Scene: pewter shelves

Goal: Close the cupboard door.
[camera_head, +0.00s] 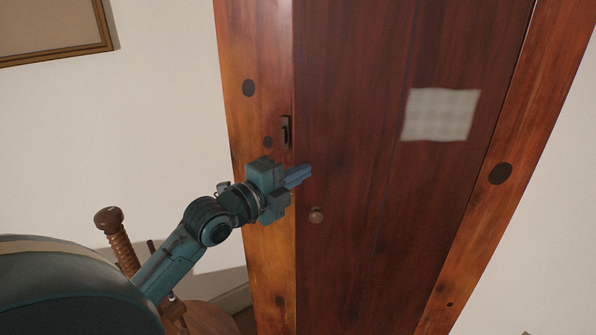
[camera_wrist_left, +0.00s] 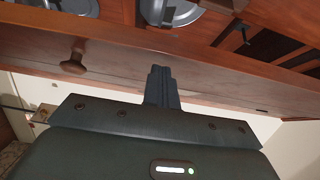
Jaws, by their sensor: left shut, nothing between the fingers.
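The cupboard door (camera_head: 370,150) is a tall dark red-brown panel in the orange-brown cupboard frame (camera_head: 262,60). Its small round knob (camera_head: 316,215) is near its left edge, and the knob also shows in the left wrist view (camera_wrist_left: 73,66). There, metal ware (camera_wrist_left: 190,18) shows inside the cupboard beyond the door's edge, so the door stands ajar. My left gripper (camera_head: 298,177) is shut and empty, its fingers over the door's left edge, above the knob. In the wrist view its fingers (camera_wrist_left: 160,85) overlap the door; I cannot tell whether they touch. My right gripper is out of view.
A dark latch plate (camera_head: 286,132) is on the frame just above my left gripper. A pale square patch (camera_head: 440,115) is on the door. A wooden piece with a turned post (camera_head: 125,245) stands at lower left. A picture frame (camera_head: 55,55) hangs at upper left.

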